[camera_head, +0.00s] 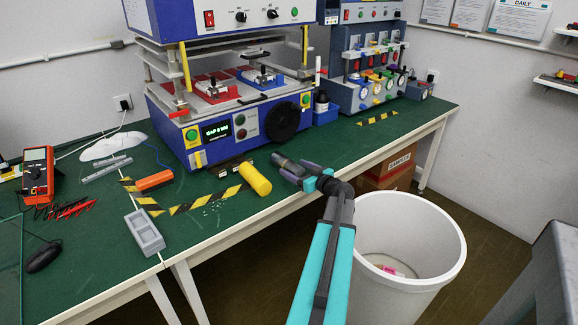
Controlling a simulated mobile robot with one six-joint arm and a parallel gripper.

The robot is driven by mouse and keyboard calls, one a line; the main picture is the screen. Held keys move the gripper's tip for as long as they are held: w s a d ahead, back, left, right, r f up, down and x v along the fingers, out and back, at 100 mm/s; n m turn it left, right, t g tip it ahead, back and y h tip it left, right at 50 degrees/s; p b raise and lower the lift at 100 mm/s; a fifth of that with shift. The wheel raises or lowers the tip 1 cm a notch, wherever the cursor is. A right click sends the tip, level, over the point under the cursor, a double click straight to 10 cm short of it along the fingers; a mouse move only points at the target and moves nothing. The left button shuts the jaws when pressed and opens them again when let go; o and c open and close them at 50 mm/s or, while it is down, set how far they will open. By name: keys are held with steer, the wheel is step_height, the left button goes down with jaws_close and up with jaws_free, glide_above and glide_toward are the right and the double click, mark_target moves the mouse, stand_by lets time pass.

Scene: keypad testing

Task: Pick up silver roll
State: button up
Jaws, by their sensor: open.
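A short grey cylinder (286,163), which looks like the silver roll, lies on the green bench top near its front edge, right of a yellow roll (255,179). My gripper (294,170) reaches in from the lower right, with its open fingers right at the near end of the grey cylinder. The fingers partly overlap it in this view. I cannot tell whether they touch it or are around it.
A blue and white testing machine (220,123) stands just behind. Striped tape (205,199), an orange block (154,180) and a grey tray (145,232) are to the left. A white bin (409,235) stands below the bench's front edge.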

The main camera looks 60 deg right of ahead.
steer(key=shift+p+x, duration=0.65)
steer(key=shift+x, duration=1.7)
steer(key=shift+a, duration=0.15)
steer(key=shift+c, duration=0.2)
steer(key=c, duration=1.1)
